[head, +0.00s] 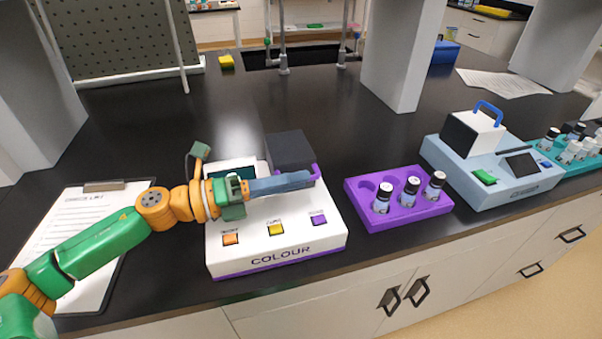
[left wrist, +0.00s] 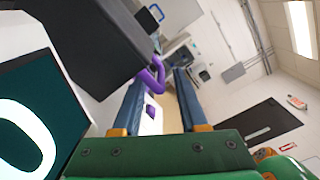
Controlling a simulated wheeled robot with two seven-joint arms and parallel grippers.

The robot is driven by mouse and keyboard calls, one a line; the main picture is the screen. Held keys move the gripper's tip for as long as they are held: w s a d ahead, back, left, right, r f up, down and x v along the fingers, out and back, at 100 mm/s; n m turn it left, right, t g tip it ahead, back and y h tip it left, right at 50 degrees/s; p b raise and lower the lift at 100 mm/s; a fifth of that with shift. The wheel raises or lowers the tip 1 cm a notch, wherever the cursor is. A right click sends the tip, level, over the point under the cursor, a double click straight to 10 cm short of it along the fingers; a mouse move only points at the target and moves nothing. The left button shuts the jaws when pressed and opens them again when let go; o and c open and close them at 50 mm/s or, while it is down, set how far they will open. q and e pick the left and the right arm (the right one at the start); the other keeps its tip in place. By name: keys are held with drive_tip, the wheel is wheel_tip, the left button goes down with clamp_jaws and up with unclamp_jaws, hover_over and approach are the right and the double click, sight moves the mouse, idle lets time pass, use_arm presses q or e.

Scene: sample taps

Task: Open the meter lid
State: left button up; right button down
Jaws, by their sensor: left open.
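The white COLOUR meter (head: 245,258) stands on the black bench in the head view. Its dark box-shaped lid (head: 290,149) sits at the back right of its top and looks down. The lid's purple handle (head: 316,171) is on the right side. My left gripper (head: 312,180) reaches across the meter from the left, just in front of the lid, with its fingertips by the handle. In the left wrist view the blue fingers are apart, the purple handle (left wrist: 153,77) is close to their tips, and the dark lid (left wrist: 95,40) fills the upper left. My right gripper is not in view.
A purple rack (head: 400,222) with several vials stands right of the meter. Beyond it is a blue-grey meter (head: 500,185) with a blue-handled lid. A clipboard (head: 90,225) lies to the left, under my arm. A grey pillar (head: 400,55) rises behind. The bench behind the lid is clear.

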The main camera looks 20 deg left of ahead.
use_arm(q)
drive_tip(key=shift+p+x, duration=0.35)
drive_tip(key=shift+x, duration=0.6)
clamp_jaws()
idle(0.8)
